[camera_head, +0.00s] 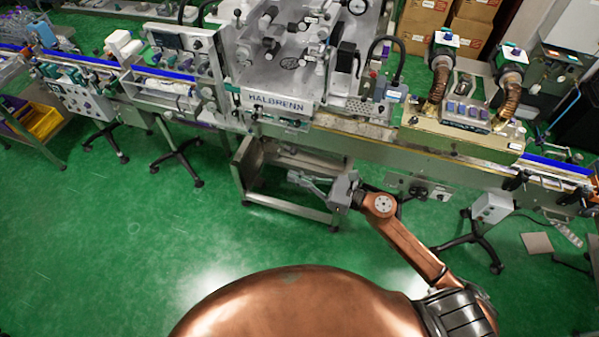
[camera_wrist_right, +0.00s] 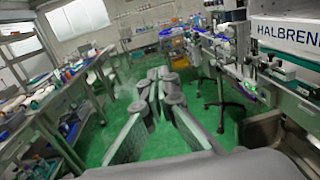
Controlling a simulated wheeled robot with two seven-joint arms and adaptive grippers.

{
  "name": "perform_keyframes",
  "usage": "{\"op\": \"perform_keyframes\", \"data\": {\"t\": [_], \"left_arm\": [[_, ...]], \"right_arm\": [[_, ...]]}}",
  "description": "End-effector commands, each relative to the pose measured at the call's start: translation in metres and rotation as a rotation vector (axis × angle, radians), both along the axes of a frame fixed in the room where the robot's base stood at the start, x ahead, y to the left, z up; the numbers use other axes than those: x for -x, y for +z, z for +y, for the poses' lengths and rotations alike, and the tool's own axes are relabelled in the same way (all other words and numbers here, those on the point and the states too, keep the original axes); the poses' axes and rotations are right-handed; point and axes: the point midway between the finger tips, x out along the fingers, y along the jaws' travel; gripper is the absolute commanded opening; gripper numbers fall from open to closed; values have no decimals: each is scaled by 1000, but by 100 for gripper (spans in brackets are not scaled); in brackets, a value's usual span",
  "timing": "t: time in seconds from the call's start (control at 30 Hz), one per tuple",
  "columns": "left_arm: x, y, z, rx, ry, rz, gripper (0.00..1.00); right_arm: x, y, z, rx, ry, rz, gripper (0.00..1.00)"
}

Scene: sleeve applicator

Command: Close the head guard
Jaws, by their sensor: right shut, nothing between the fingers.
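The sleeve applicator head (camera_head: 290,50), lettered HALBRENN, stands over the conveyor line at the top middle of the head view. Its lettered front edge also shows at the right of the wrist view (camera_wrist_right: 288,32). A clear, pale panel (camera_head: 237,75) stands at its left side; I cannot tell for sure whether this is the head guard or how far it is open. My right gripper (camera_head: 297,177) is below and in front of the conveyor, apart from the machine. It is shut and empty, with its fingers (camera_wrist_right: 158,76) pointing across the open floor in the wrist view. My left gripper is not in view.
The conveyor (camera_head: 370,133) runs across the whole head view. A metal frame (camera_head: 290,208) stands under it, close to my right gripper. Stands with black feet (camera_head: 185,165) are on the floor. Green floor (camera_head: 110,240) at the left front is clear.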

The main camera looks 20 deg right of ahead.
Motion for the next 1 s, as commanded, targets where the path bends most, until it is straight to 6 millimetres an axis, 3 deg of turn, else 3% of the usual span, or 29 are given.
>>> {"op": "perform_keyframes", "data": {"t": [0.4,0.43,0.67,1.0], "left_arm": [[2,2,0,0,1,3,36],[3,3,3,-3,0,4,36],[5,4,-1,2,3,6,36],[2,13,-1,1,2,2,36]], "right_arm": [[-4,-1,6,1,0,-1,0],[-5,-2,-13,1,-4,2,0],[-11,1,13,-1,-18,-2,0],[-42,3,48,-1,-111,-6,0]]}}
